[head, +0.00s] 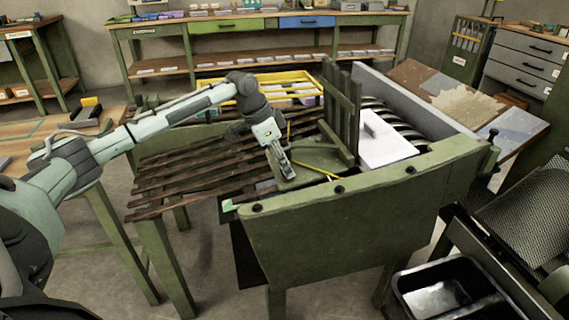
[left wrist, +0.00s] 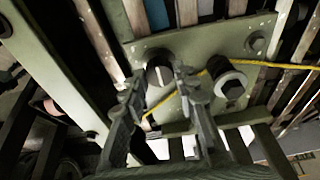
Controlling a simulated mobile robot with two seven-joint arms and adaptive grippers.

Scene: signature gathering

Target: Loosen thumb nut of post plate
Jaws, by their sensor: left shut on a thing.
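The green post plate (head: 318,163) lies on the slatted bed at the foot of the upright green posts (head: 343,105). In the left wrist view the plate (left wrist: 200,48) carries a round grey thumb nut (left wrist: 158,62), a larger nut (left wrist: 230,82) to its right and a small bolt (left wrist: 255,42) at its upper right. My left gripper (head: 288,174) reaches down onto the plate. In the wrist view its fingers (left wrist: 160,82) are shut on the thumb nut, one on each side. The gripper hides the nut in the head view. My right gripper is not in view.
A yellow cord (head: 320,170) runs across the plate, close by the fingers. White paper (head: 385,148) lies right of the posts. A green bench side panel (head: 360,225) stands in front. A yellow rack (head: 285,80) stands behind.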

